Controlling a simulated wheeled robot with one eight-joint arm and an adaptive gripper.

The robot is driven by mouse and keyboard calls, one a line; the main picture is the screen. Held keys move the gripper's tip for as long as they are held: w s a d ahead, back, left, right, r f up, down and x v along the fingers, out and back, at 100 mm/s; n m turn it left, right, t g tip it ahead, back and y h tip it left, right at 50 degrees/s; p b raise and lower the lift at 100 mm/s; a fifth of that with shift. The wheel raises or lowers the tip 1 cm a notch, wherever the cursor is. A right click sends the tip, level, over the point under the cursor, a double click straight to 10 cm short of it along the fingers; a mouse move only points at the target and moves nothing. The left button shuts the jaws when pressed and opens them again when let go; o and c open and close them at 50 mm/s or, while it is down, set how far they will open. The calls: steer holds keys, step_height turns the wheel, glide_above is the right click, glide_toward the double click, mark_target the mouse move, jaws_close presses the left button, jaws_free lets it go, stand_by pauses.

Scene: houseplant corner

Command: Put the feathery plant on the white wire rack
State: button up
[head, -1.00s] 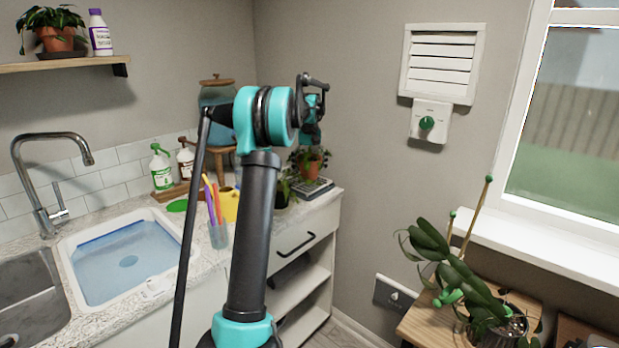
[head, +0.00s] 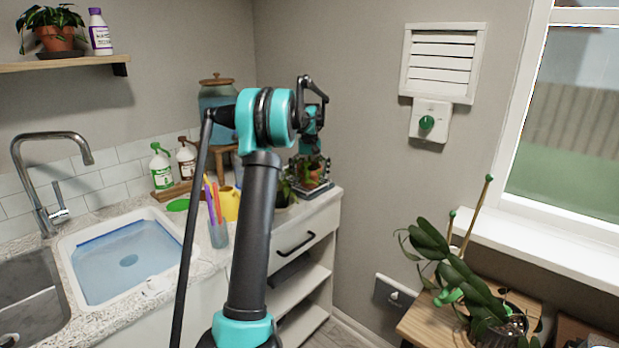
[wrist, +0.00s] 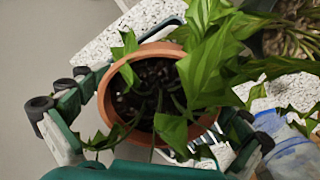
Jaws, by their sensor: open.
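A leafy plant in a terracotta pot (head: 313,172) stands at the far right end of the counter. The wrist view shows its pot (wrist: 112,98) close up, with pointed, lobed leaves over dark soil; I cannot tell for sure that this is the feathery plant. My gripper (wrist: 152,120) is open, with one finger on each side of the pot; contact is not clear. In the head view my gripper (head: 313,160) is down at this plant, partly hidden by leaves. White bars (wrist: 207,148) show beside the pot, perhaps the wire rack; most of it is hidden.
Another plant (head: 284,192) in a dark pot stands close by on the left. A yellow can (head: 230,204), a cup of tools (head: 218,232) and a blue dispenser (head: 216,105) are further left.

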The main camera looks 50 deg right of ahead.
step_height(320, 180, up, 12)
steer(key=shift+r, duration=0.15)
stand_by(0.5)
stand_by(1.3)
